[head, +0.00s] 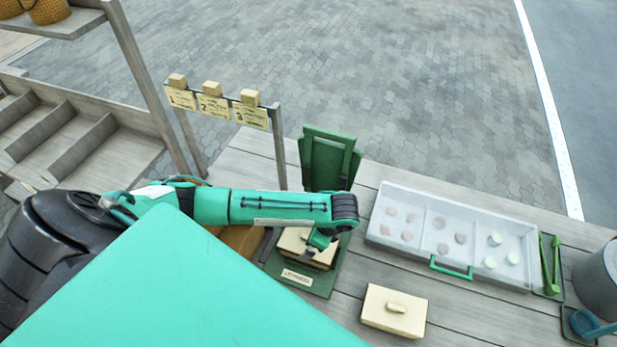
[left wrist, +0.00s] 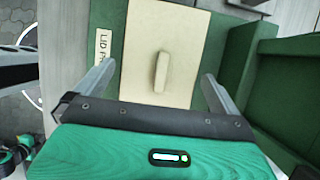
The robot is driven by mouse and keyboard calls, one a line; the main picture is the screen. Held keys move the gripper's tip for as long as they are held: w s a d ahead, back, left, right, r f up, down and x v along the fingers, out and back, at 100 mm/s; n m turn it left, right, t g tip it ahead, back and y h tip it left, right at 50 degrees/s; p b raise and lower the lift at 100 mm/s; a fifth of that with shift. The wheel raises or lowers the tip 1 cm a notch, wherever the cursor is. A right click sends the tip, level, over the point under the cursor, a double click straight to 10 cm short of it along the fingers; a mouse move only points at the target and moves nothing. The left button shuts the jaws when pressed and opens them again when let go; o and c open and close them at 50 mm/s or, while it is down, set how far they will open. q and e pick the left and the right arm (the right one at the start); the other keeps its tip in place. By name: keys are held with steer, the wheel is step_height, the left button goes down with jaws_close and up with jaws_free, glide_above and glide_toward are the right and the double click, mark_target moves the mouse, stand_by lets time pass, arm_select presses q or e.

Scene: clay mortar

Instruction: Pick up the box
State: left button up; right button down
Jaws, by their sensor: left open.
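A cream box or lid with a bar-shaped knob (left wrist: 160,45) lies on a green mat (head: 301,284) with a small printed label. In the head view this cream piece (head: 293,242) is partly hidden by my left arm. My left gripper (head: 322,243) is over it, pointing down. In the left wrist view, my left gripper's (left wrist: 157,75) two fingers are spread open on either side of the knob, with nothing clasped. The fingers' height above the cream surface is hard to judge. My right gripper is not in view.
Another cream lid with a knob (head: 393,311) lies on the planks. A dark green open case (head: 327,160) stands behind the mat. A clear tray (head: 451,229) with several small rounds, green tongs (head: 549,262) and a grey pot (head: 598,278) are at right. A sign rack (head: 226,100) stands behind.

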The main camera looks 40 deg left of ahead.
arm_select(q)
steer(key=shift+p+x, duration=0.3)
steer(key=shift+x, duration=0.85)
steer(key=shift+a+f, duration=0.15)
steer(key=shift+f, duration=0.25)
steer(key=c, duration=0.8)
steer(key=shift+c, duration=0.2)
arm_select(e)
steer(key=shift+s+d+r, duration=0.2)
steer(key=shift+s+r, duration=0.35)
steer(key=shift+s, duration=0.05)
